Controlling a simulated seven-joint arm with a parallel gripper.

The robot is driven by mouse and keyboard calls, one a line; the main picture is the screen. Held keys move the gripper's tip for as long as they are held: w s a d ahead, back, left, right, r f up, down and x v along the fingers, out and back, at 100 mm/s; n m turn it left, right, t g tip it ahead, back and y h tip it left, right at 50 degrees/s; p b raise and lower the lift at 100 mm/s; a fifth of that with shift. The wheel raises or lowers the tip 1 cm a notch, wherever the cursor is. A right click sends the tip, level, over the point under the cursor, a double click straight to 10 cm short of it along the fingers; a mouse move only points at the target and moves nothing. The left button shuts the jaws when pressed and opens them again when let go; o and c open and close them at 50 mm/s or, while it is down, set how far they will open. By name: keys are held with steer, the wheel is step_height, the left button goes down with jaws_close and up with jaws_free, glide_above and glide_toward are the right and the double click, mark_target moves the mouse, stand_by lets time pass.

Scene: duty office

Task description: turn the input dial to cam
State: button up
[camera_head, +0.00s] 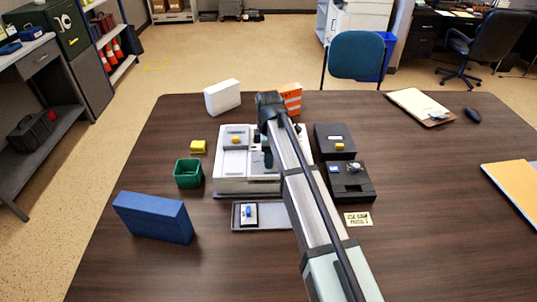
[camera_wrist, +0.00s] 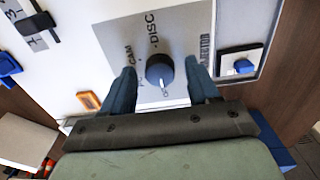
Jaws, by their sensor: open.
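The white console (camera_head: 228,186) stands in the middle of the table, partly hidden by my arm. In the wrist view its grey plate (camera_wrist: 192,22) carries a round dark dial (camera_wrist: 158,66) with a white mark on its lower edge. The words CAM and DISC show above the dial, to the upper left and above; another label at its lower left is too small to read. My gripper (camera_wrist: 162,88) is open, with one dark finger on each side of the dial. Gaps show between fingers and dial; contact is not visible. The dial is hidden in the head view.
An orange button (camera_wrist: 88,100) and a blue switch (camera_wrist: 243,67) flank the dial. Two black boxes (camera_head: 334,131) (camera_head: 351,192) stand right of the console. A green bin (camera_head: 188,174), blue block (camera_head: 153,216) and white block (camera_head: 222,97) stand left. A grey tray (camera_head: 275,224) lies in front.

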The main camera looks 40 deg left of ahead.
steer(key=c, duration=1)
steer(key=shift+c, duration=0.2)
steer(key=shift+m, duration=0.3)
steer(key=m, duration=0.5)
steer(key=shift+m, duration=0.3)
steer(key=m, duration=1.1)
steer(key=shift+m, duration=0.4)
steer(key=m, duration=0.5)
steer(key=shift+m, duration=0.3)
